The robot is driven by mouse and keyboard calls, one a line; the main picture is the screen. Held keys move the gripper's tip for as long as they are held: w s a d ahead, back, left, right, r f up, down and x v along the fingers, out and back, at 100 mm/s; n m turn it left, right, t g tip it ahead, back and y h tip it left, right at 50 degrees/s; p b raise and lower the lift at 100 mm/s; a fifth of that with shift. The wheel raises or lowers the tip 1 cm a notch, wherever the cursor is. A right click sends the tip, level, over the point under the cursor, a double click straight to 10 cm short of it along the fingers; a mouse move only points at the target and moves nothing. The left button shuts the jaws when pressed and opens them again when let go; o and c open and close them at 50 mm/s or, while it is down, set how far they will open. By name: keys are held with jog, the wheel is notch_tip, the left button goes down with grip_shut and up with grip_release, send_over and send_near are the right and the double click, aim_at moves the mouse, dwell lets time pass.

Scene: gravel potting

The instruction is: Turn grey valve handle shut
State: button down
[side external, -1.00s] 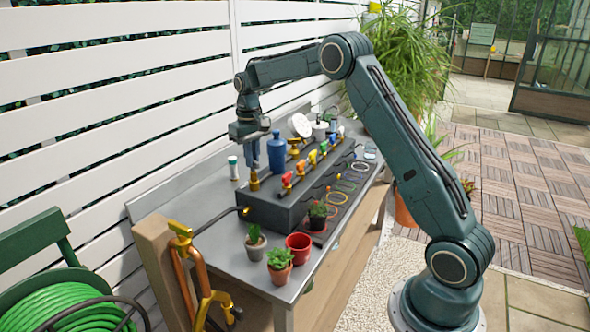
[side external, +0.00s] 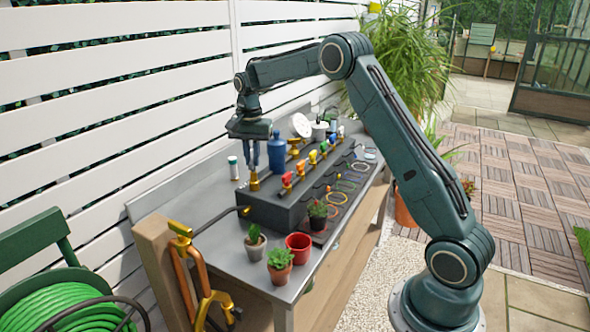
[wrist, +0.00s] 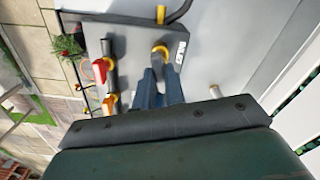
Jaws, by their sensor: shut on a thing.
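My gripper (side external: 253,167) points down over the brass valve (side external: 254,182) at the near end of the dark manifold block (side external: 285,212). Its fingers are shut on the grey valve handle, which they hide almost wholly. In the wrist view the two blue-grey fingers (wrist: 160,85) stand close together, with a brass part (wrist: 160,49) just beyond their tips. I cannot tell the handle's exact angle.
Red, yellow and other coloured valve handles (side external: 287,178) stand along the block, beside my gripper. A blue bottle (side external: 277,152) is close behind it. Small potted plants (side external: 280,266) and a red pot (side external: 299,247) stand in front.

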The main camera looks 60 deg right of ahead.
aim_at(252, 160)
jog(key=m, duration=0.4)
jog(key=shift+r, duration=0.1)
dwell(0.3)
jog(key=c, duration=1.5)
grip_release()
jog(key=shift+o, duration=0.2)
notch_tip(252, 160, up, 14)
